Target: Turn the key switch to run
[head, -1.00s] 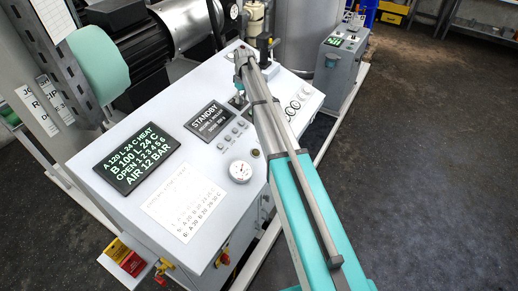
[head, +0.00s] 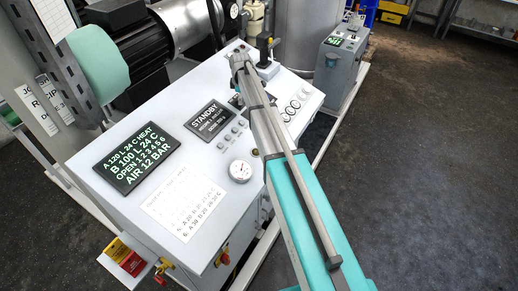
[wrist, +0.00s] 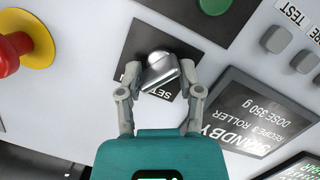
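The key switch (wrist: 161,72) is a silver knob with a bar handle on a black square plate (wrist: 143,43) in the wrist view. The letters "SET" show upside down on the plate beside it; no "run" mark is readable. The bar lies slanted in the picture. My gripper (wrist: 160,78) has one finger on each side of the knob, spread apart. The fingertips are very close to the bar's ends; I cannot tell whether they touch. In the head view my arm mostly hides the switch. The display (head: 209,119) reads STANDBY.
A red mushroom button on a yellow collar (wrist: 40,45) lies left of the switch in the wrist view. A green round button (wrist: 214,4) and grey buttons (wrist: 277,40) lie to the right. A gauge (head: 240,171) and larger text screen (head: 137,158) are on the panel.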

